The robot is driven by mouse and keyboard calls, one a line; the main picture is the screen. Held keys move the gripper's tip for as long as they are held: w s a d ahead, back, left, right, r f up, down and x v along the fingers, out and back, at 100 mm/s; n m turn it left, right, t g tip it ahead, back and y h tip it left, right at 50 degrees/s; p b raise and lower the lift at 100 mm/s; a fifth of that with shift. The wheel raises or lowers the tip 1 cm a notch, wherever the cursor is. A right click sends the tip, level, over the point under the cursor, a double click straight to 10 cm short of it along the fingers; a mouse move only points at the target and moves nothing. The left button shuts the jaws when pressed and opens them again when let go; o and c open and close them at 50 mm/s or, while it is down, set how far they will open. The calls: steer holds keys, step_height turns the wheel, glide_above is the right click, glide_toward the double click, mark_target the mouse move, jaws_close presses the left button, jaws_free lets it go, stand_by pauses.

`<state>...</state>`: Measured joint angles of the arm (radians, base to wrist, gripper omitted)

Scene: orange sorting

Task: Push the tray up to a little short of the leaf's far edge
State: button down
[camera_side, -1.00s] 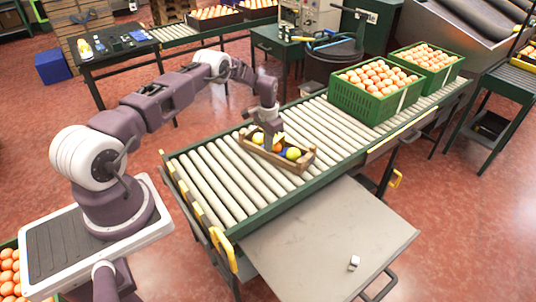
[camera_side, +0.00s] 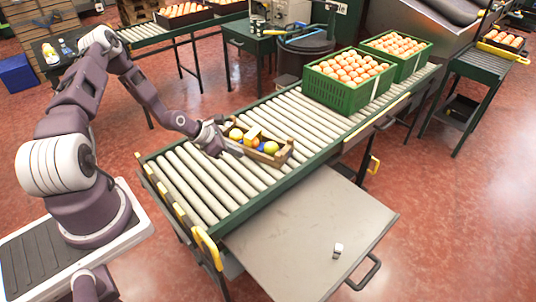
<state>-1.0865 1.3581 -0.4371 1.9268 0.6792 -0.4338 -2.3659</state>
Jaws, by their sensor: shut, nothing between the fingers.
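A small wooden tray (camera_side: 271,158) sits on the roller conveyor, near its middle. It holds several fruits, among them a yellow one (camera_side: 236,134), an orange one and a yellow-green one (camera_side: 271,147), with something blue between them. My gripper (camera_side: 238,151) is shut and low at the tray's left end, with its fingers pointing right; whether it touches the tray I cannot tell. The grey leaf (camera_side: 310,225) extends from the conveyor's front side, level and mostly bare. A small white and dark object (camera_side: 338,250) lies near its front right edge.
Two green crates (camera_side: 345,98) full of orange-coloured fruit stand on the rollers farther right. Bare rollers (camera_side: 190,185) lie left of the tray, and more lie between it and the crates. A yellow handle (camera_side: 207,247) stands at the conveyor's front left corner.

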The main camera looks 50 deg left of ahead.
mark_target(276, 157)
steer(key=shift+n, duration=0.8)
steer(key=x, duration=0.6)
steer(key=w+d+r+x, duration=0.1)
steer(key=x, duration=0.2)
steer(key=shift+w+d+f, duration=0.15)
steer(key=shift+w, duration=0.1)
steer(key=w, duration=0.2)
steer(key=shift+w+d, duration=0.25)
steer(key=shift+d, duration=0.05)
steer(key=shift+w+d, duration=0.1)
steer(key=shift+w, duration=0.35)
steer(key=shift+w, duration=0.1)
steer(key=w, duration=0.2)
steer(key=w+d, duration=0.1)
steer(key=w, duration=0.2)
steer(key=w+d, duration=0.1)
steer(key=w, duration=0.1)
steer(key=shift+w, duration=0.35)
